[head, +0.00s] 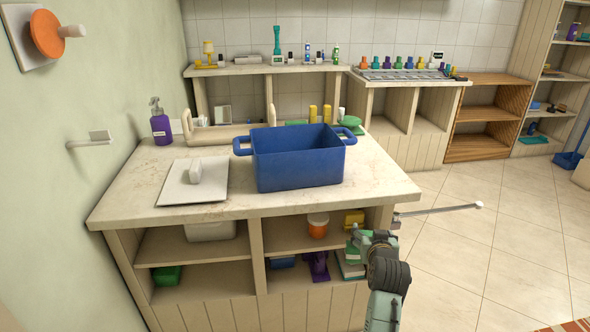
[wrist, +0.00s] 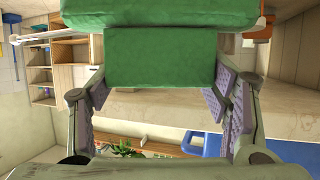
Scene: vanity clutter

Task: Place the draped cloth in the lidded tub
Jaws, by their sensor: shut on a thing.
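The green cloth (wrist: 160,57) is between the two fingers of my gripper (wrist: 160,88) in the wrist view, and the fingers are shut on it. In the head view my gripper (head: 374,240) is in front of the counter's right end, below its top, and mostly hides the cloth. A pale rail (head: 440,210) sticks out to the right there; I cannot tell whether the cloth touches it. The blue tub (head: 300,167) stands open on the counter, up and left of my gripper. Its white lid (head: 181,187) with a knob lies flat to its left.
The counter (head: 255,207) has a front edge between my gripper and the tub. A purple pump bottle (head: 160,125) and a caddy (head: 215,134) stand behind. Shelves below hold an orange jar (head: 318,226) and other items. Open floor (head: 500,230) lies to the right.

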